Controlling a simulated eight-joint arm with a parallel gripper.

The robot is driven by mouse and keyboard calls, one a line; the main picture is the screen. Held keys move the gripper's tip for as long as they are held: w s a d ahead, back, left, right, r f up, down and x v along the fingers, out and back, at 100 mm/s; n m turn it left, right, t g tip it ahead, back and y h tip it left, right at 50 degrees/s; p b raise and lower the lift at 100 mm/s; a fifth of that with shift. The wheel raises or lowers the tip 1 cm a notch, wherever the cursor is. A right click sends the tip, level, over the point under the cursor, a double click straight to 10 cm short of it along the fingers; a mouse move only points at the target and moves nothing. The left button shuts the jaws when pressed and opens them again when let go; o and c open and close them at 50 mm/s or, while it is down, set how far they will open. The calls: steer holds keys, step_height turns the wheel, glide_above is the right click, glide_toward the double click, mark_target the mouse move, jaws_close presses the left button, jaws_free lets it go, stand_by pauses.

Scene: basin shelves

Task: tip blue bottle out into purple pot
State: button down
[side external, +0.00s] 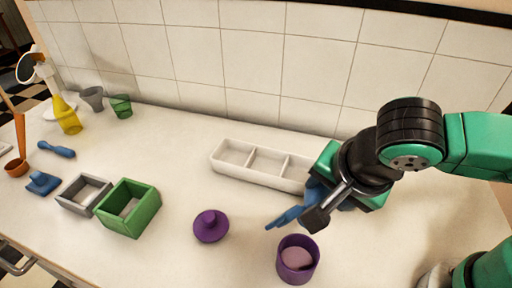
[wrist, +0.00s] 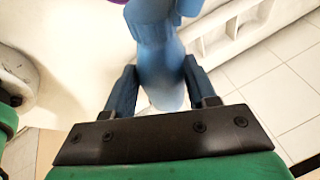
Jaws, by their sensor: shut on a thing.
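The blue bottle (side external: 285,217) is tilted well over in the side external view, its visible end pointing left and slightly down. My gripper (side external: 315,208) is shut around it and hides much of its body. In the wrist view the bottle (wrist: 165,65) sits between the two fingers of my gripper (wrist: 159,78). The purple pot (side external: 297,271) stands upright on the counter, in front of and below the bottle. Its mouth is open, with a paler mauve surface inside. Whether the bottle's end is over the pot's mouth I cannot tell.
A purple lid (side external: 210,227) with a knob lies left of the pot. A white three-part tray (side external: 262,180) stands behind. Green (side external: 130,222) and grey (side external: 70,206) square boxes, a yellow bottle (side external: 67,118) and cups are farther left. Bare counter lies between lid and green box.

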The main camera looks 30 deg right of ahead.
steer(key=shift+s+a+r+t+h, duration=0.2)
steer(key=shift+r+t+h, duration=0.1)
steer(key=shift+t+h, duration=0.25)
steer(key=shift+s+a+r+t+h, duration=0.1)
steer(key=shift+a+r+t+h, duration=0.2)
steer(key=shift+h, duration=0.45)
stand_by(3.4)
steer(key=shift+d, duration=0.1)
stand_by(1.0)
